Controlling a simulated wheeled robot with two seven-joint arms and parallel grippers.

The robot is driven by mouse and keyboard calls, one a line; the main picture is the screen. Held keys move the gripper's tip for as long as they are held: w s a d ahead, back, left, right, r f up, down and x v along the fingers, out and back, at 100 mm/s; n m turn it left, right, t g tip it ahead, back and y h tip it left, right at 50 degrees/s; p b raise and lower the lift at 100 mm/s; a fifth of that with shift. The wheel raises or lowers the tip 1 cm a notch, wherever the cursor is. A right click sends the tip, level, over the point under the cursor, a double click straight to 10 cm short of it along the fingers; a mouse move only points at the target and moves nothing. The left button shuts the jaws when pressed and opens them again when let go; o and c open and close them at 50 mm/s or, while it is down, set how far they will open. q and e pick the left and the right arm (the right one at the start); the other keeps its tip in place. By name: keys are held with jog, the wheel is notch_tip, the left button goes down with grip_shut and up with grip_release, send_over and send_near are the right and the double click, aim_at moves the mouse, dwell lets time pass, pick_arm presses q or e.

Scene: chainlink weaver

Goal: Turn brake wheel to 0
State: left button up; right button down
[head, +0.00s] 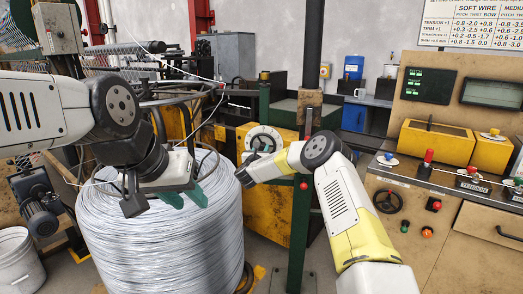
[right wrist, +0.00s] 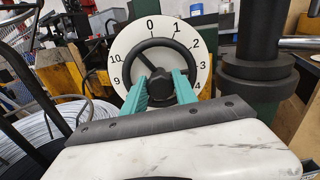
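The brake wheel (right wrist: 185,47) is a black handwheel in front of a white numbered dial (right wrist: 124,52). In the right wrist view, 0 is at the top and one spoke slants up-left toward 10. The dial also shows in the head view (head: 274,133), on a yellow housing. My right gripper (right wrist: 160,82) is open, its teal fingers on either side of the wheel's hub in the picture; I cannot tell whether they touch it. In the head view the right arm partly hides the wheel. My left gripper (head: 184,197) is open and empty, in front of the wire coil.
A large wire coil (head: 165,245) stands at the left, close to both arms. A green post (head: 299,225) rises just right of the wheel.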

jog(key=shift+n, duration=0.4)
jog(key=n, duration=1.2)
jog(key=shift+a+t, duration=0.1)
jog(key=shift+t, duration=0.2)
jog(key=n, duration=0.4)
jog(key=shift+f, duration=0.1)
jog(key=n, duration=0.3)
jog(key=shift+n+y, duration=0.3)
jog(key=shift+n, duration=0.1)
jog(key=n, duration=0.3)
jog(key=shift+n, duration=0.4)
jog(key=n, duration=0.6)
jog(key=shift+f+y, duration=0.15)
jog(key=shift+y, duration=0.15)
jog(key=shift+n, duration=0.3)
